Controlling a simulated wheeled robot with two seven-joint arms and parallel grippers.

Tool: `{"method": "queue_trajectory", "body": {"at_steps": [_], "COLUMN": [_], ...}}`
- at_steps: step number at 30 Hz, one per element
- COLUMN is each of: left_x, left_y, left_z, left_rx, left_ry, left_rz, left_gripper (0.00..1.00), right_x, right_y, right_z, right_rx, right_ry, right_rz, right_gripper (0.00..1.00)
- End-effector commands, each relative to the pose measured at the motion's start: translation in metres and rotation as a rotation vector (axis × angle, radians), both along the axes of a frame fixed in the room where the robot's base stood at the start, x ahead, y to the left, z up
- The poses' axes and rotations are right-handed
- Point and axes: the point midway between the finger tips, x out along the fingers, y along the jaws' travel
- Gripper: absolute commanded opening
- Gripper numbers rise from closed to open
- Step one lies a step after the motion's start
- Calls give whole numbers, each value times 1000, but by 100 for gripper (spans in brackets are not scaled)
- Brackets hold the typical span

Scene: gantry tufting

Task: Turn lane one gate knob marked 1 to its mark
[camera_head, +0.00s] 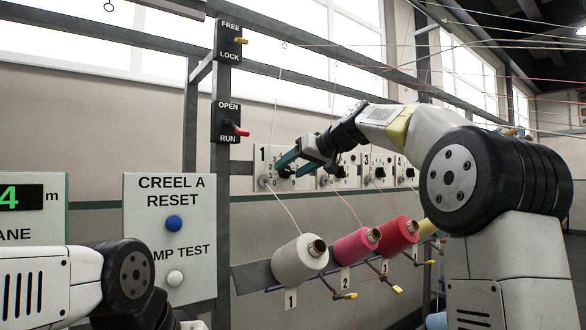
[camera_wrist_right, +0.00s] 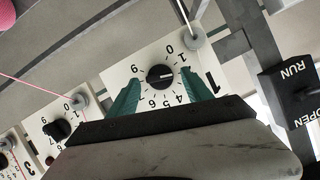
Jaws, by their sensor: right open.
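The lane one gate knob (camera_wrist_right: 160,75) is a round black dial with a pale pointer line. It sits on a white plate (camera_wrist_right: 117,77) marked 1 with numerals around it. The right wrist view is turned over, and there the pointer points right; I cannot tell exactly which numeral it meets. My right gripper (camera_wrist_right: 161,77) is open, with one green finger on each side of the knob and visible gaps between. In the head view the green fingers (camera_head: 288,159) reach the plate marked 1 and partly cover the knob. My left forearm shows at lower left; its gripper is out of view.
Knob 2's plate (camera_wrist_right: 47,130) is close beside. Yarn cones, white (camera_head: 298,262), pink (camera_head: 354,246) and red (camera_head: 397,236), stand below with taut threads rising. The OPEN/RUN switch (camera_head: 227,123) and CREEL A RESET panel (camera_head: 150,238) are to the left.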

Motion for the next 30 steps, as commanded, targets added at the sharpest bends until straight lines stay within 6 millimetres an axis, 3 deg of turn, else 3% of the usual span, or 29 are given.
{"method": "queue_trajectory", "body": {"at_steps": [6,15,30], "left_x": [0,0,0], "left_y": [0,0,0], "left_z": [0,0,0], "left_rx": [0,0,0], "left_ry": [0,0,0], "left_rz": [0,0,0], "left_gripper": [45,45,45], "right_x": [0,0,2], "right_y": [0,0,-2], "right_z": [0,0,-1], "right_rx": [0,0,113], "right_ry": [0,0,83], "right_rz": [0,0,-2], "right_gripper": [56,0,0]}}
